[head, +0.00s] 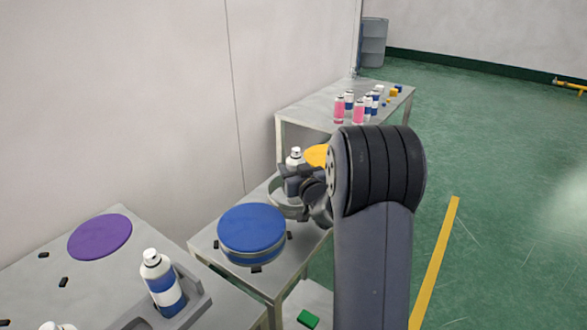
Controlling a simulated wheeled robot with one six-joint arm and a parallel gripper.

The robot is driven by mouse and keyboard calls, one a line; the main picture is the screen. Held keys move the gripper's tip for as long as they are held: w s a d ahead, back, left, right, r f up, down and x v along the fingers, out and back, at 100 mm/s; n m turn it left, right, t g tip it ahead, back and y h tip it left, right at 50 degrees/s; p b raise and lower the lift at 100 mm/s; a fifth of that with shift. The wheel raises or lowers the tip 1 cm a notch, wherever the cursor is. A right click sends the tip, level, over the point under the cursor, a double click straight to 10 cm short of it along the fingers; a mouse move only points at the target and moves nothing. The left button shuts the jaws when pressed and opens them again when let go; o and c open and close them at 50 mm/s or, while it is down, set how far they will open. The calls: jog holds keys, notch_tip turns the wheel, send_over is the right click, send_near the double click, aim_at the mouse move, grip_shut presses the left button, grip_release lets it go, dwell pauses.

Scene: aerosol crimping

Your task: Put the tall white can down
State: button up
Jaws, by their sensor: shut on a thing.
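A white can (294,157) stands upright between the jaws of my gripper (298,176), which is shut on it. Its white shoulder and cap show above the fingers; much of its lower body is hidden by the gripper. The can is over or inside a round grey dish (284,207) on the middle table (221,250). I cannot tell whether its base touches the dish. My arm hides the right side of the dish.
A round blue pad (252,230) lies left of the dish, and a yellow disc (317,154) is partly hidden behind my gripper. A white-and-blue can (163,283) stands in a grey tray (199,308) on the near table, beside a purple disc (100,237). Several cans stand on the far table (303,112).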

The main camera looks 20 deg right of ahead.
jog(key=o, duration=1.2)
jog(key=shift+f, duration=0.1)
jog(key=shift+c, duration=0.2)
jog(key=shift+r, duration=0.25)
jog(key=s, duration=1.2)
jog(key=shift+r+b, duration=0.15)
jog(key=shift+b, duration=0.3)
